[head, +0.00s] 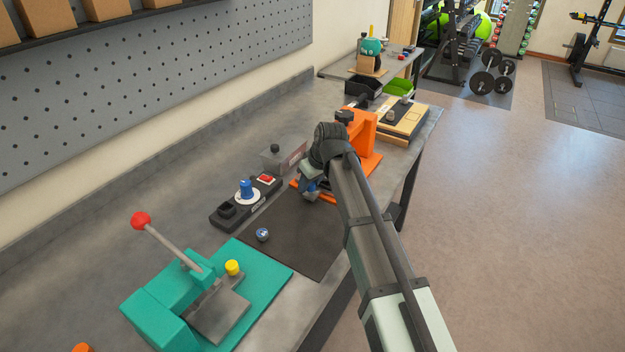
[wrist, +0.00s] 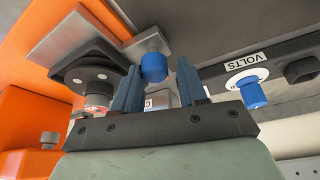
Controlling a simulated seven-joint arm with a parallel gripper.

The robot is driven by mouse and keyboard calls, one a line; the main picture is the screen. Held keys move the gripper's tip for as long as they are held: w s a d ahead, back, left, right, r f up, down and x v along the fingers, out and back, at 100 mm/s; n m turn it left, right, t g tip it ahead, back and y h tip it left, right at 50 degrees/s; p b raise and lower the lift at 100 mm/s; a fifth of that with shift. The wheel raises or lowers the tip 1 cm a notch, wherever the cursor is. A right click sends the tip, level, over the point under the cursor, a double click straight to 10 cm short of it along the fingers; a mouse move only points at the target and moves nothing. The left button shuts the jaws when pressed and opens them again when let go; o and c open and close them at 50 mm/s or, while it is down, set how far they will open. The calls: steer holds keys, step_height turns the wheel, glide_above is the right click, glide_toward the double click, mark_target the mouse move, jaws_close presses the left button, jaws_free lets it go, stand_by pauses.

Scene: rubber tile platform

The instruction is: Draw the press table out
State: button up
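The orange press (head: 362,130) stands on an orange base beyond the dark mat. In the wrist view its grey table plate (wrist: 80,35) carries a blue knob (wrist: 153,68) at its near edge. My gripper (wrist: 158,66) is open, with one finger on each side of the knob. The left finger is close to the knob, and a gap shows on the right; I cannot tell whether either finger touches. In the head view my gripper (head: 309,187) is low at the press's front left, and my wrist hides most of the table.
A teal press (head: 165,305) with a red-balled lever stands at the front left. A black control box (head: 232,210) with a blue dial (wrist: 252,92) is left of my gripper. A small ball (head: 262,235) lies on the dark mat (head: 305,240), which is otherwise mostly clear.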

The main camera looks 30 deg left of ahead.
steer(key=o, duration=0.3)
steer(key=shift+o, duration=0.2)
steer(key=shift+d+r, duration=0.1)
steer(key=shift+r, duration=0.05)
steer(key=v, duration=1.3)
steer(key=shift+d+r, duration=0.2)
steer(key=shift+r, duration=0.05)
